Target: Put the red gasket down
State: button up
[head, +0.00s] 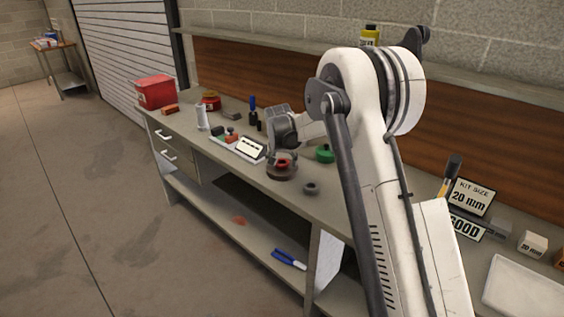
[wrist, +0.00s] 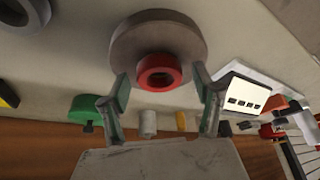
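The red gasket (head: 282,162) is a thick ring. It sits on a round grey-brown disc (head: 281,174) on the workbench. In the wrist view the red gasket (wrist: 160,72) lies in front of the disc's face (wrist: 158,27), near its lower edge.
A small dark grey ring (head: 311,188) lies right of the disc on the bench (head: 340,208). A green round part (head: 325,153) stands behind. A white tray (head: 224,142) with small parts and a label card (head: 251,147) are to the left. A red box (head: 155,91) stands at the far end.

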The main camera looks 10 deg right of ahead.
jog(key=shift+r, duration=0.25)
jog(key=v, duration=1.2)
jog(key=s+r+n, duration=0.1)
jog(key=s+r, duration=0.3)
jog(key=s, duration=0.3)
jog(key=s+d+r+t, duration=0.1)
jog(key=s+r, duration=0.3)
jog(key=s, duration=0.4)
jog(key=s+r+n, duration=0.1)
jog(key=s+r, duration=0.3)
jog(key=s, duration=0.3)
jog(key=s+f+n+t, duration=0.1)
jog(key=s+f, duration=0.2)
jog(key=s, duration=0.9)
jog(key=s+f+y, duration=0.1)
jog(key=s+f, duration=0.2)
jog(key=s, duration=0.9)
jog(key=shift+s+d+f+n+t, duration=0.15)
jog(key=shift+s+d+n+t, duration=0.1)
jog(key=shift+s+n+t, duration=0.15)
